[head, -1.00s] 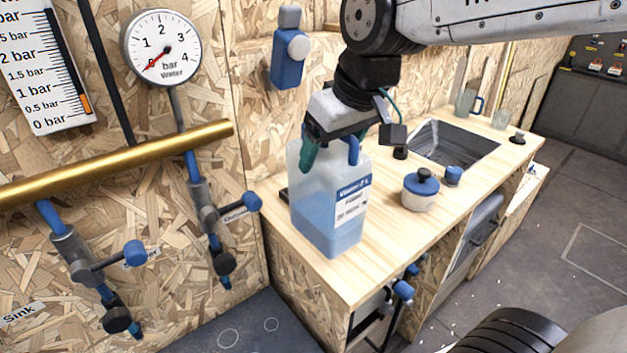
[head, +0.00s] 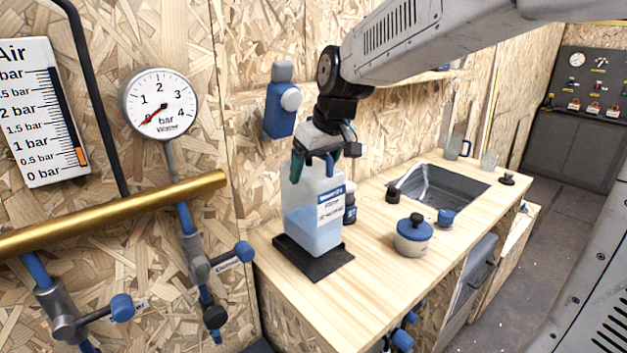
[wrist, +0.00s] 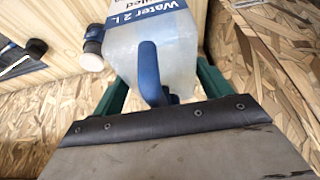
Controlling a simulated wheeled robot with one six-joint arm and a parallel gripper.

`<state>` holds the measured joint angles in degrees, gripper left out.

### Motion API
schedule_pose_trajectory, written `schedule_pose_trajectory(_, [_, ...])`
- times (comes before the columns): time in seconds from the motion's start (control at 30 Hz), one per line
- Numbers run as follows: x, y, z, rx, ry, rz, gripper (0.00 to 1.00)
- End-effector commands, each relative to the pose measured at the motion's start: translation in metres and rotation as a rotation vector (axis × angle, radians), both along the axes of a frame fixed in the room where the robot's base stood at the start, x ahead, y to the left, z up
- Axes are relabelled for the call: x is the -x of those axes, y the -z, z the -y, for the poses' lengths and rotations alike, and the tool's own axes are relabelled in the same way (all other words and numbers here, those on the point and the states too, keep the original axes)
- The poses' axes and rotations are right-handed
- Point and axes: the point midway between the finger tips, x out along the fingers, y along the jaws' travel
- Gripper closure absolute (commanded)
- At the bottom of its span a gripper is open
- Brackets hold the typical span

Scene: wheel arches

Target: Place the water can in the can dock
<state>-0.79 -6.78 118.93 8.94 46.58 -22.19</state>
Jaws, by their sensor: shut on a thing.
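The water can (head: 316,213) is a translucent jug with a blue handle, a "Water 2 L" label and bluish water in its lower part. My gripper (head: 315,170) is shut on it at the top, with green fingers on both sides. The can is upright at the black can dock (head: 318,262), a flat dark tray near the counter's left end. I cannot tell whether its bottom rests on the tray or is slightly above it. In the wrist view the can (wrist: 178,42) sits between the green fingers, its blue handle (wrist: 149,70) toward the camera.
A white pot with a blue lid (head: 413,236), a small blue cup (head: 446,217) and the sink (head: 440,190) are to the right on the counter. A blue wall unit (head: 281,103) is behind. A brass pipe (head: 110,213) with valves is at left. The front counter is clear.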

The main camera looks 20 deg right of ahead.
Motion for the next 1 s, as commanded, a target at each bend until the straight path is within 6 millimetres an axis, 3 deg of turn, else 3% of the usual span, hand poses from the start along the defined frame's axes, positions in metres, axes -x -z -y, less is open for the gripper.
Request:
schedule_pose_trajectory(0.17, [-0.008,0.003,0.002,-0.001,0.001,0.001,0.94])
schedule_pose_trajectory(0.5, [-0.007,0.034,0.002,-0.001,0.001,0.001,0.94])
schedule_pose_trajectory(0.9, [-0.007,0.039,0.002,-0.001,0.001,0.002,0.94])
schedule_pose_trajectory(0.93, [-0.007,0.039,0.002,0.0,0.001,0.0,0.15])
schedule_pose_trajectory(1.0, [-0.007,0.039,0.002,0.0,0.0,0.0,0.01])
